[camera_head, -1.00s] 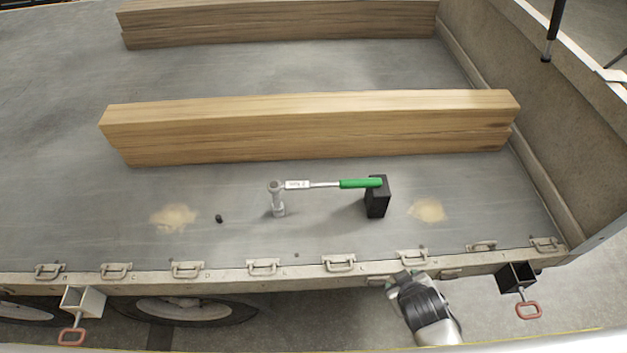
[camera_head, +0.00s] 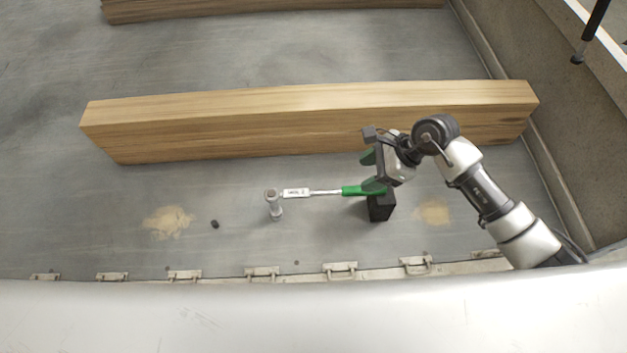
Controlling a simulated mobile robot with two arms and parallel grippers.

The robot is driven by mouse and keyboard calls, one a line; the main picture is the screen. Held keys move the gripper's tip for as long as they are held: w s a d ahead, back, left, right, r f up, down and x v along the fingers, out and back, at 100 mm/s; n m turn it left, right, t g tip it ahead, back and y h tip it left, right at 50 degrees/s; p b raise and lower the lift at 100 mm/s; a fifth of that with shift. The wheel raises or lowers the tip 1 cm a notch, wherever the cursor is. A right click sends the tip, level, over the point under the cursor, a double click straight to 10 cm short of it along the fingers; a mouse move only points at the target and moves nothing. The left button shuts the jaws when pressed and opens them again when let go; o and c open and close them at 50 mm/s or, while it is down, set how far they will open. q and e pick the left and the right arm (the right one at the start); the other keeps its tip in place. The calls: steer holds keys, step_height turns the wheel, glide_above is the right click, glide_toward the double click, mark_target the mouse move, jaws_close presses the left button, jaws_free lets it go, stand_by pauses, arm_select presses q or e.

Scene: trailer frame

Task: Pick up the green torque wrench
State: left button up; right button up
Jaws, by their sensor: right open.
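The torque wrench (camera_head: 325,192) has a green handle and a silver shaft with a white label. It lies level, its head on a silver bolt-like post (camera_head: 275,207) at the left and its handle on a black block (camera_head: 381,207) at the right. My right gripper (camera_head: 368,171) has green fingers and is open at the handle end of the wrench. The gripper and wrist hide part of the handle's right end. I cannot tell whether a finger touches the handle. My left gripper is not in view.
A small black piece (camera_head: 214,224) lies left of the post. Metal latches (camera_head: 340,268) line the trailer's front edge. The trailer side wall (camera_head: 560,130) stands at the right.

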steer(key=d, duration=0.1)
steer(key=d+h, duration=0.1)
steer(key=w+d+n+h, duration=0.1)
steer(key=shift+d+f+g, duration=0.15)
steer(key=shift+f+g, duration=0.15)
steer(key=shift+h, duration=0.4)
steer(key=p+x, duration=0.1)
steer(key=x, duration=0.3)
steer(key=shift+f, duration=0.3)
steer(key=x, duration=0.1)
steer(key=p+x, duration=0.1)
steer(key=x, duration=0.1)
steer(key=p+x, duration=0.1)
steer(key=x, duration=0.1)
steer(key=shift+w+d+f, duration=0.15)
steer(key=shift+w+d, duration=0.05)
steer(key=shift+w, duration=0.2)
steer(key=shift+a+f, duration=0.15)
steer(key=shift+f, duration=0.25)
steer(key=c, duration=0.9)
steer(key=shift+w+r, duration=0.1)
jaws_close()
